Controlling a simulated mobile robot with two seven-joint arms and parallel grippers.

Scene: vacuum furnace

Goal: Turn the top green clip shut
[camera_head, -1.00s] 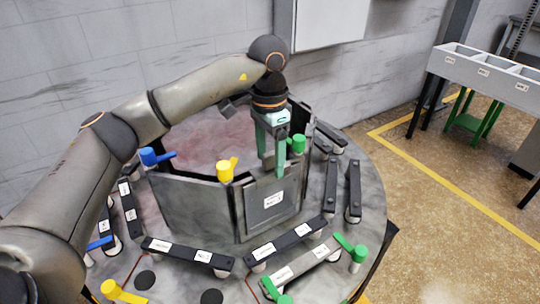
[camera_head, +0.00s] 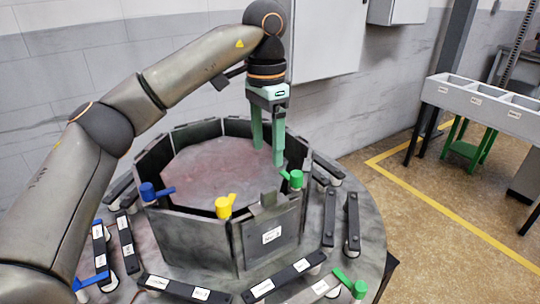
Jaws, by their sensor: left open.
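The top green clip (camera_head: 296,179) stands on the rim of the octagonal furnace ring (camera_head: 190,238), by the front right panel. Its short lever points left and slightly up in the picture. My left gripper (camera_head: 268,157) comes down from above, open and empty, with its two green fingers pointing downward. In the picture the fingertips are just up and left of the clip, over the ring's inside. I see no contact with the clip. My right gripper is not in view.
A yellow clip (camera_head: 224,206) and a blue clip (camera_head: 150,191) stand on the same rim. Dark labelled bars lie around the round table, with a lower green clip (camera_head: 356,287) at front right. A grey bin table (camera_head: 478,103) stands far right.

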